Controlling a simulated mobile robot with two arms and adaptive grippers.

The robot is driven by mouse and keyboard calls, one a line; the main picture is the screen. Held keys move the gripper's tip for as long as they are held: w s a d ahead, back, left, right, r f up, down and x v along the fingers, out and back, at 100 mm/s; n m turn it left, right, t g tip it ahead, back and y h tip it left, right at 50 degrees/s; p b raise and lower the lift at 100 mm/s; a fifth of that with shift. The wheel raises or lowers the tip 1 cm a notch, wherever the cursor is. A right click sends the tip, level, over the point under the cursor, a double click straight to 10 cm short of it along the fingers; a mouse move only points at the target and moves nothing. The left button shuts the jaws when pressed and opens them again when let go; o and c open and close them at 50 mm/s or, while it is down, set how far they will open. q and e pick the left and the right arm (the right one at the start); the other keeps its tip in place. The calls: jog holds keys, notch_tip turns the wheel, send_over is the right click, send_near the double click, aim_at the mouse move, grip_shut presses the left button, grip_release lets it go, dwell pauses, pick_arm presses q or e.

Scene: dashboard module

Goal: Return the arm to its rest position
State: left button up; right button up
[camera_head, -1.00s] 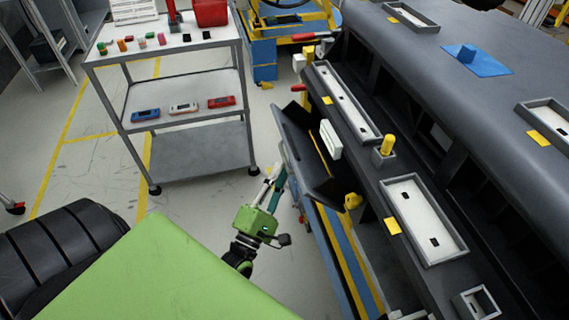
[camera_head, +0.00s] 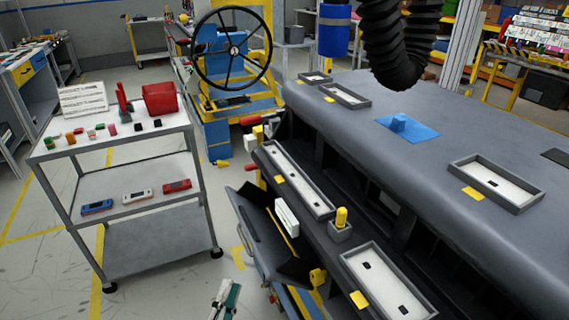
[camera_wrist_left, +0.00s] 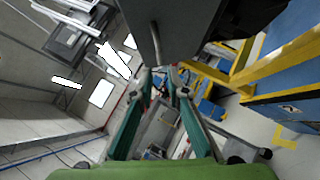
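My left gripper (camera_head: 228,290) shows at the bottom edge of the head view, left of the dashboard module (camera_head: 450,130). Only its fingers show there; the rest is cut off by the frame. In the left wrist view its two teal fingers (camera_wrist_left: 160,78) stand apart with nothing held between them. A dark panel hangs close in front of the fingertips in that view. The module's open dark tray-like flap (camera_head: 262,232) is just beyond the gripper in the head view. My right gripper is not in view.
A grey trolley (camera_head: 150,218) with small parts, three handheld devices and a red bin (camera_head: 160,99) stands at left. A steering wheel (camera_head: 231,47) on a yellow-blue frame stands behind. A black hose (camera_head: 400,45) hangs over the module. Floor between trolley and module is clear.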

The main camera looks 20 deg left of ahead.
pick_arm(q)
jog(key=s+d+f+m+g+h, duration=0.25)
jog(key=f+m+g, duration=0.4)
jog(key=f, duration=0.95)
jog(key=s+d+f+m+g+h, duration=0.2)
jog(key=s+d+f+m+g, duration=0.15)
jog(key=f+m, duration=0.85)
jog(key=s+f+m+g, duration=0.4)
jog(key=s+f+g, duration=0.1)
jog(key=s+f, duration=0.5)
jog(key=s+f+m+g+y, duration=0.1)
jog(key=s+f+m+g, duration=0.3)
jog(key=s+f, duration=0.6)
jog(key=s+d+g, duration=0.1)
jog(key=s+g, duration=0.1)
jog(key=s, duration=0.3)
jog(key=shift+s+p, duration=0.15)
jog(key=shift+p, duration=0.2)
